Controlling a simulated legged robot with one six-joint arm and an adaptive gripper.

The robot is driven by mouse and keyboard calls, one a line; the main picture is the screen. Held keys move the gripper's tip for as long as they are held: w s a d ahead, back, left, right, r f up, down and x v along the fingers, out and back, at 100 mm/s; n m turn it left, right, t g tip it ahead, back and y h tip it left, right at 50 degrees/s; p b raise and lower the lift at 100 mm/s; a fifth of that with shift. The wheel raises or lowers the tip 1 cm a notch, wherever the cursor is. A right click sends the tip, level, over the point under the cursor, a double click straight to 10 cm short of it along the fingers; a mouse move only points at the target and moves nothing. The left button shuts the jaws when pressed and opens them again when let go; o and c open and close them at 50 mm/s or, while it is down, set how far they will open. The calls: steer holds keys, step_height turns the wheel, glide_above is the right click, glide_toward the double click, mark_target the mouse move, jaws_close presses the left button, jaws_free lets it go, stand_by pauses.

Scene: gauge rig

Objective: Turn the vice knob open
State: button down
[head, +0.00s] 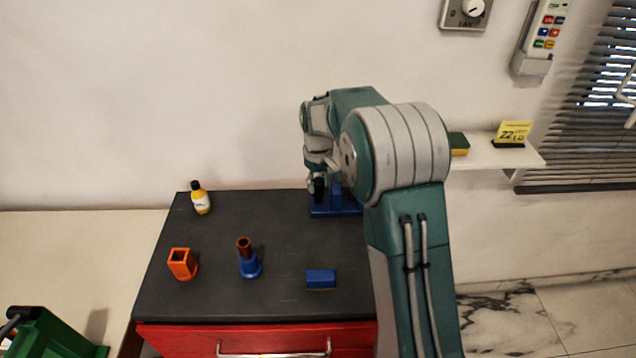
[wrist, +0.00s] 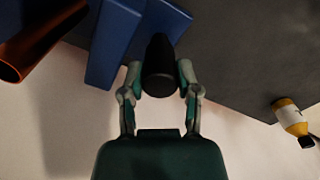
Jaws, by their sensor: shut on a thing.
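The blue vice (head: 336,206) stands at the back right of the dark tabletop, partly hidden behind my arm in the head view. Its blue body also shows in the wrist view (wrist: 118,38). The black vice knob (wrist: 160,66) sits between my fingers in the wrist view. My gripper (wrist: 160,82) is shut on the knob, one finger touching each side. In the head view my gripper (head: 318,188) is small and partly hidden at the left side of the vice.
A yellow bottle (head: 201,199), an orange square holder (head: 182,264), a blue stand with a brown tube (head: 249,264) and a blue block (head: 321,279) stand on the dark tabletop (head: 215,300). A wall shelf (head: 500,157) is behind my arm.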

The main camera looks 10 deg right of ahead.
mark_target(317, 180)
steer(key=shift+w+n, duration=0.1)
steer(key=shift+n, duration=1.1)
steer(key=shift+c, duration=1.7)
jaws_free()
step_height(317, 180, up, 7)
steer(key=shift+w+a+r, duration=0.1)
steer(key=shift+r, duration=0.35)
